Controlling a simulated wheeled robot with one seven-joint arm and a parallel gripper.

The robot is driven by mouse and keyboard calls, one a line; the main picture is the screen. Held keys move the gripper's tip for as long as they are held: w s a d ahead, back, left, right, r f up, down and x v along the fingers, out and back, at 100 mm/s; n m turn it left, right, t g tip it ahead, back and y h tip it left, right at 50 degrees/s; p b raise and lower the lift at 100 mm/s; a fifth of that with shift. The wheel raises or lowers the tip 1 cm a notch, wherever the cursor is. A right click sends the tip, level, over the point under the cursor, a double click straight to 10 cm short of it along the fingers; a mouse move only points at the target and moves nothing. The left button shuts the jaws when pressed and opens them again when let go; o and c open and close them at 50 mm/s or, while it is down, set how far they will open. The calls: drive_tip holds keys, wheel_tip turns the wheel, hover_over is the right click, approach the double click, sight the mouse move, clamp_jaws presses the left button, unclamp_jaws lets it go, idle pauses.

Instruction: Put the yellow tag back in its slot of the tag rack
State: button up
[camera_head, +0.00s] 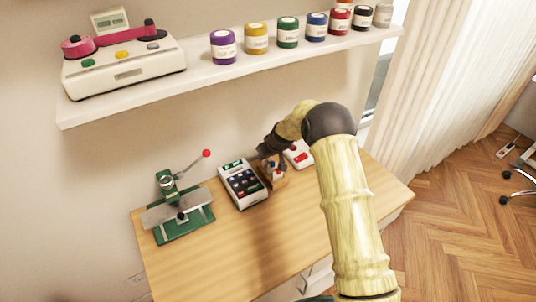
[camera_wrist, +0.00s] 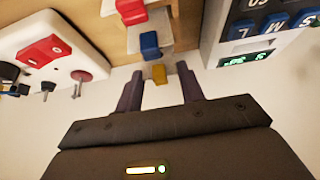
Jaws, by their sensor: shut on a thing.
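The tag rack (camera_head: 274,182) is a small wooden block on the table, partly hidden under my gripper in the head view. In the wrist view a red tag (camera_wrist: 130,11) and a blue tag (camera_wrist: 149,45) stand in a row on it. The yellow tag (camera_wrist: 159,74) is in line with them, nearest to my gripper and between its fingertips. My gripper (camera_wrist: 160,78) is shut on the yellow tag, with one dark finger on each side. In the head view my gripper (camera_head: 268,154) is right above the rack. The slot and the tag's lower end are hidden.
A keypad machine with a green display (camera_head: 243,184) stands close left of the rack. A green lever press (camera_head: 178,213) is farther left. The table front (camera_head: 290,238) is clear. A shelf (camera_head: 225,78) with jars hangs above.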

drive_tip(key=shift+f, duration=0.35)
drive_tip(key=o, duration=1.1)
drive_tip(key=shift+r, duration=0.15)
drive_tip(key=b+v, duration=0.3)
drive_tip(key=v, duration=1.4)
drive_tip(key=shift+s+r, duration=0.1)
